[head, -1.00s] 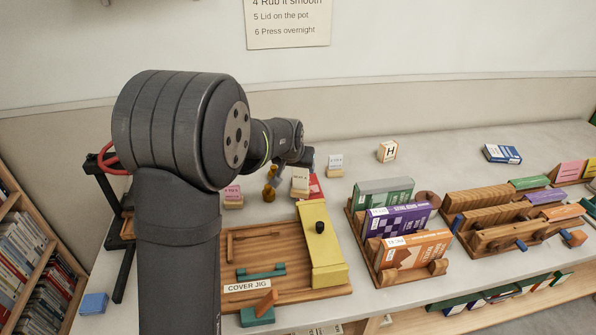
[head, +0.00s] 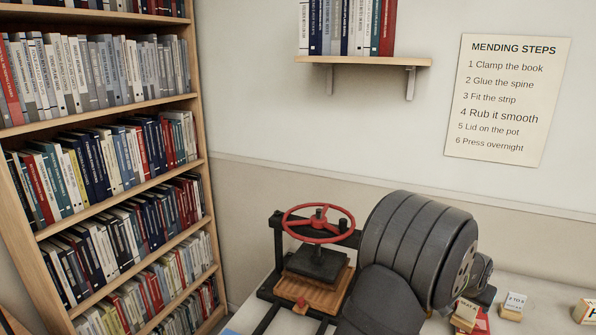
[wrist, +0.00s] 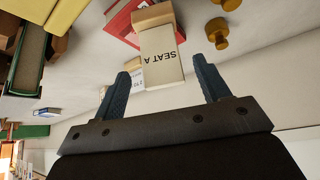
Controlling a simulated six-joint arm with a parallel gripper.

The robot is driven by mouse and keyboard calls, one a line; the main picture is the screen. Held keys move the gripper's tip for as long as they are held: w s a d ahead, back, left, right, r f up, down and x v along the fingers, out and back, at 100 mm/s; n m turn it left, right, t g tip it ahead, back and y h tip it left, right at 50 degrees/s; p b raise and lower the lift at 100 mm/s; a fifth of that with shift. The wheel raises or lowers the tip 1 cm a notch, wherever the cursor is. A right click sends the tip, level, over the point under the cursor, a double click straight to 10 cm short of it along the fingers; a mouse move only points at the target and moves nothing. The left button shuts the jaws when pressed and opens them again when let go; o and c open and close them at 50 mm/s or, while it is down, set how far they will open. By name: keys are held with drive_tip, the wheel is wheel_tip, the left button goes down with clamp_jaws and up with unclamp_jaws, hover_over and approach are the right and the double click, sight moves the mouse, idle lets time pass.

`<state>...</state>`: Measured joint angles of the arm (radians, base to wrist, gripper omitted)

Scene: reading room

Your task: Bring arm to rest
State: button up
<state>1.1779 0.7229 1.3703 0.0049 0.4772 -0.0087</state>
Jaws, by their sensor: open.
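My gripper (wrist: 161,72) is open in the wrist view, its two dark blue fingers spread apart with nothing held between them. A cream block marked SEAT A (wrist: 160,62) shows beyond the fingertips; I cannot tell how far off it is. In the head view my grey arm (head: 415,245) stands at the lower right and hides the gripper. The same SEAT A block (head: 465,314) shows just right of the arm.
A press with a red handwheel (head: 318,222) stands close left of my arm. A full bookcase (head: 207,170) fills the left. A wall shelf (head: 365,61) holds books above. Brass pieces (wrist: 217,30) and a red item (wrist: 120,22) lie near the SEAT A block.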

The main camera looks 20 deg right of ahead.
sight(469, 305)
drive_tip(key=x, duration=0.6)
drive_tip(key=shift+d+f, duration=0.1)
drive_tip(key=shift+f, duration=0.15)
drive_tip(key=shift+r, duration=1.75)
